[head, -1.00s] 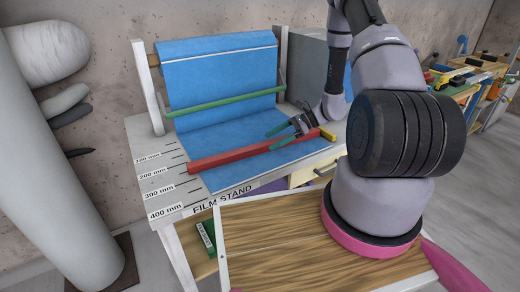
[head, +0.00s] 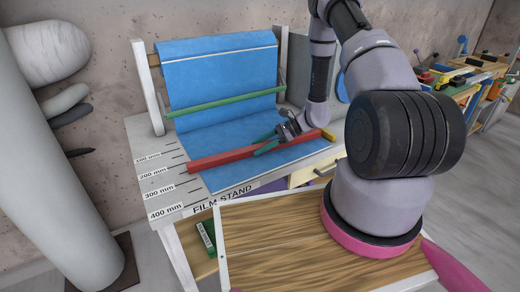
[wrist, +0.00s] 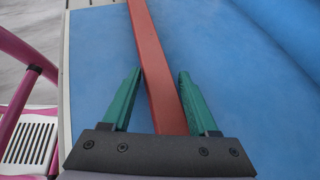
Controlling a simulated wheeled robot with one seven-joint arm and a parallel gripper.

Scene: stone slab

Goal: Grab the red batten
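The red batten (head: 222,157) is a long red bar lying on the blue film of the film stand. In the wrist view the batten (wrist: 150,55) runs from the top edge down between my two green fingers. In the wrist view my gripper (wrist: 156,82) is open, one finger on each side of the batten, with blue showing between each finger and the bar. The height of the fingertips above the film is hard to tell.
A green bar (head: 225,106) crosses the hanging blue film behind the batten. A yellow piece (head: 328,135) lies at the batten's right end. The stand's white left edge (head: 160,180) carries millimetre marks. A wooden board (head: 275,240) is in front.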

